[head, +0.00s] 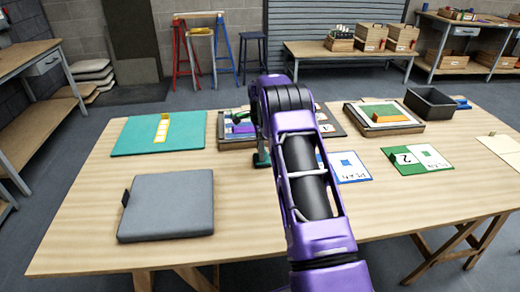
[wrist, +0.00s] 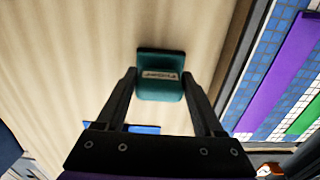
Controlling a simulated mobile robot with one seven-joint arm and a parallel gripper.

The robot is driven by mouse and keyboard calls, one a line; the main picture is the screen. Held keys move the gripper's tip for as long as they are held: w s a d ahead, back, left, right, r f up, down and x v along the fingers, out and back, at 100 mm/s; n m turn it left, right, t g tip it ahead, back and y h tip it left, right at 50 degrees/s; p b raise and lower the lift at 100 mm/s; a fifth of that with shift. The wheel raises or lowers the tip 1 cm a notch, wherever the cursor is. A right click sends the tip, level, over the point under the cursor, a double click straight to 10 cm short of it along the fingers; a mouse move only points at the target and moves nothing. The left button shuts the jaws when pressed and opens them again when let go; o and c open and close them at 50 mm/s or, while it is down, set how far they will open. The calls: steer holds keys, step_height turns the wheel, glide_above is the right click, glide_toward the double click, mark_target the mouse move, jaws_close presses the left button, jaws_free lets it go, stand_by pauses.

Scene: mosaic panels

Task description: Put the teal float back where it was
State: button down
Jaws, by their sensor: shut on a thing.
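The teal float (head: 262,158) is a small teal block, seen just past my purple arm in the head view. In the wrist view the teal float (wrist: 160,92) sits between both fingers, with a pale label on its face. My gripper (wrist: 159,76) is shut on it. Bare wooden table shows behind it, and I cannot tell whether it touches the table. In the head view my arm hides most of the gripper.
A mosaic panel (head: 222,139) lies behind the float, partly hidden by my arm. A teal mat (head: 131,138) and grey pad (head: 170,207) lie left. A second panel (head: 383,131), a green card (head: 407,168) and a dark tub (head: 430,105) are right. Front table is mostly clear.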

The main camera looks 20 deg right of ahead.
steer(key=shift+f, duration=0.15)
jaws_free()
step_height(320, 180, up, 12)
steer(key=shift+r+p, duration=0.2)
steer(key=shift+p, duration=0.15)
stand_by(0.5)
